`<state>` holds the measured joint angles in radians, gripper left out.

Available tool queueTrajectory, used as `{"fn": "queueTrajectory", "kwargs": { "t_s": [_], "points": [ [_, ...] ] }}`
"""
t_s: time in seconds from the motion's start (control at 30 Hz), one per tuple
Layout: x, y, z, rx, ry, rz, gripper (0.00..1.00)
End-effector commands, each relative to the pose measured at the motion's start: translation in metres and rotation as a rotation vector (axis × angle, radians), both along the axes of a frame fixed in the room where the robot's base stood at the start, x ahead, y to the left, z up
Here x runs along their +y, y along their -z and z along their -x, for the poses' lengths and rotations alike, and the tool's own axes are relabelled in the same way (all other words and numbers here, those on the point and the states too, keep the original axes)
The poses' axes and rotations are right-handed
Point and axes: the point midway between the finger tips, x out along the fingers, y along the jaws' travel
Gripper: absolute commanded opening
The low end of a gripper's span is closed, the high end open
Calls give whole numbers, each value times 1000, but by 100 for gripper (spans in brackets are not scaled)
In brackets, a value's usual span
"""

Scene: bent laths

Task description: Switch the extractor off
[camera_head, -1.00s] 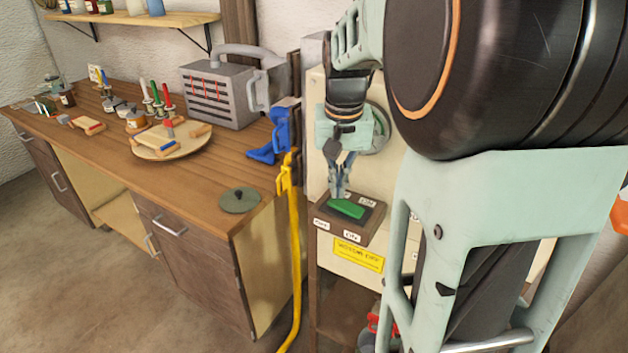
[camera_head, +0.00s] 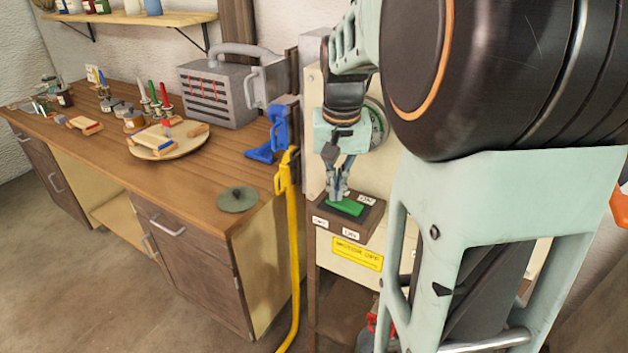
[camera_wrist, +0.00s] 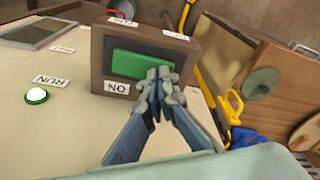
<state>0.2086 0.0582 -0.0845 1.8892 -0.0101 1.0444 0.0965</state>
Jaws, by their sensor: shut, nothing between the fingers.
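The extractor switch is a green rocker (camera_head: 345,207) set in a brown box (camera_head: 362,229) on the cream cabinet. It also shows in the wrist view as a green rocker (camera_wrist: 140,65) in its brown box (camera_wrist: 178,48), with a white label reading ON beside one edge and other small labels around it. My gripper (camera_head: 338,196) is shut and empty. Its fingertips are at one end of the green rocker and cover part of it in the wrist view (camera_wrist: 160,84). I cannot tell for certain whether they touch it.
A lit round button (camera_wrist: 36,96) with a RUN label sits on the cabinet face. A yellow pipe (camera_head: 294,250) and a blue clamp-like part (camera_head: 283,128) stand left of the cabinet. The wooden workbench (camera_head: 190,190) holds a grey machine (camera_head: 215,92) and small items.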

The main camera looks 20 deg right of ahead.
Motion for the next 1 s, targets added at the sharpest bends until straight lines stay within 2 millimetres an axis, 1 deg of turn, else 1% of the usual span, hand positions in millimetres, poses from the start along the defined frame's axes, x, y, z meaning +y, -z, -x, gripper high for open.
{"fn": "queueTrajectory", "kwargs": {
  "t_s": [0.17,0.37,1.0],
  "points": [
    [0,4,0,1,0,0,0],
    [0,-1,0,1,0,0,0],
    [0,-53,0,0,0,0,0]
  ]
}}
